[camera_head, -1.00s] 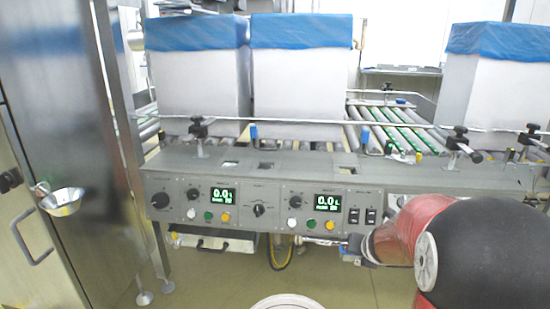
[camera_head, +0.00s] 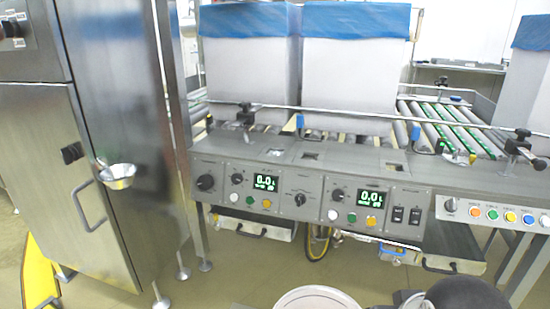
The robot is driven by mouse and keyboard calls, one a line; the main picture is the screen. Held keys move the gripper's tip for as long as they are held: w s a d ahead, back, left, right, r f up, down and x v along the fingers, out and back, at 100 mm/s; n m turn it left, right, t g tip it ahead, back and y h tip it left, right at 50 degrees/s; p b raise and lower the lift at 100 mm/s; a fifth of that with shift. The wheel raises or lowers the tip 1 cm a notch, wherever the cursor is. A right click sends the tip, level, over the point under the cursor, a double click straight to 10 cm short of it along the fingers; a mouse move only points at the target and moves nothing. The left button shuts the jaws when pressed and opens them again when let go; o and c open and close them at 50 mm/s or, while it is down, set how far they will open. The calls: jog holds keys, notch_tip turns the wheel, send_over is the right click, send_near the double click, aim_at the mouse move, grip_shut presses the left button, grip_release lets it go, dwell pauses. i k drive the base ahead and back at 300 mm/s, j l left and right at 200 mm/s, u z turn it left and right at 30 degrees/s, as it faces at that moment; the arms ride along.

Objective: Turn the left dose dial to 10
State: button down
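The grey control panel (camera_head: 320,180) stands ahead, below the conveyor. On its left half is a green display (camera_head: 266,182) that seems to read 0.0. The small black knob (camera_head: 237,178) just left of this display looks like the left dose dial; its pointer and scale are too small to read. A larger black knob (camera_head: 205,183) sits at the panel's far left. The right half has a matching small knob (camera_head: 337,194) and a display (camera_head: 371,198) also seeming to read 0.0. My gripper is not in view; only part of my arm shows at the bottom right.
White, green and yellow buttons sit below each display, and a centre knob (camera_head: 300,199) lies between the halves. Blue-lined boxes (camera_head: 355,70) stand on the rollers. Floor before the panel is open.

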aim_at(236, 178)
jog(key=j+u, duration=0.1)
jog(key=u, duration=0.3)
jog(key=i+j+u, duration=0.1)
jog(key=u, duration=0.7)
jog(key=i+j+u, duration=0.1)
jog(key=u, duration=0.3)
jog(key=i+l, duration=0.15)
jog(key=l, duration=0.1)
